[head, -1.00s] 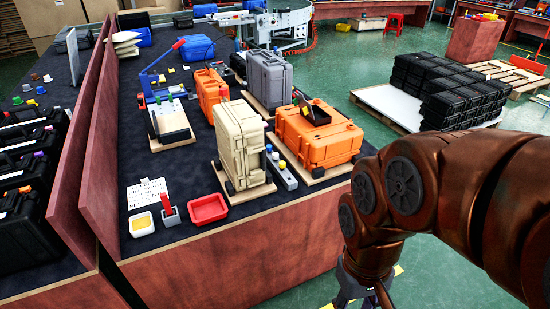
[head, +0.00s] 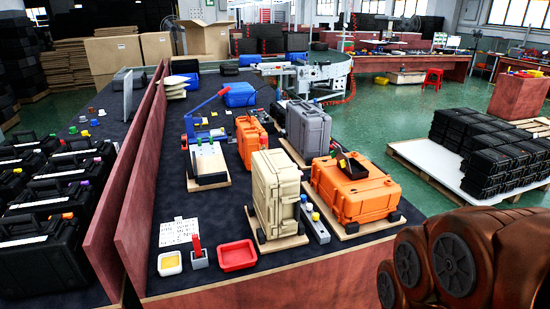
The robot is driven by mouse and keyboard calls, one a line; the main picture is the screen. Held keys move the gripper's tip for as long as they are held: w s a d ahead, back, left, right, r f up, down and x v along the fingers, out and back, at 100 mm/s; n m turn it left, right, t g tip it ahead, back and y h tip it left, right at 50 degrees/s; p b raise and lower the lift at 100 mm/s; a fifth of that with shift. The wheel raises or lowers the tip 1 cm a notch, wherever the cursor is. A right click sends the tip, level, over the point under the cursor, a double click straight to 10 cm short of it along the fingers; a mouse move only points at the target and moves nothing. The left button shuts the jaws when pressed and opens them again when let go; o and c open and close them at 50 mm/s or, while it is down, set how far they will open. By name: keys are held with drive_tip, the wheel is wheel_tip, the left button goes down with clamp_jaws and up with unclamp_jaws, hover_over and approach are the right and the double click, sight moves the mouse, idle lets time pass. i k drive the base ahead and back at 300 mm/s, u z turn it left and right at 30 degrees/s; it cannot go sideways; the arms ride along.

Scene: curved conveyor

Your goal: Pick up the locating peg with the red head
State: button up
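I cannot clearly pick out a locating peg with a red head. Several small peg-like pieces with coloured tops (head: 85,133) stand on the dark table at the left, too small to tell shape or exact colour. A few more small pieces with blue, yellow and white tops (head: 308,207) stand by a grey rail (head: 318,228) beside the beige case. An upright red piece (head: 196,243) stands in a small grey-white block (head: 199,260) near the front of the table. My gripper is out of view; only my brown arm shows at the lower right.
A red tray (head: 237,256) and a yellow-filled white tray (head: 169,264) lie at the table front. The beige case (head: 275,190), orange case (head: 355,190) and grey case (head: 307,130) stand on boards. A reddish divider (head: 142,190) splits the table from black cases at left.

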sight(263, 139)
drive_tip(key=k, duration=0.55)
drive_tip(key=u, duration=0.95)
drive_tip(key=i, duration=1.85)
drive_tip(key=z, duration=0.35)
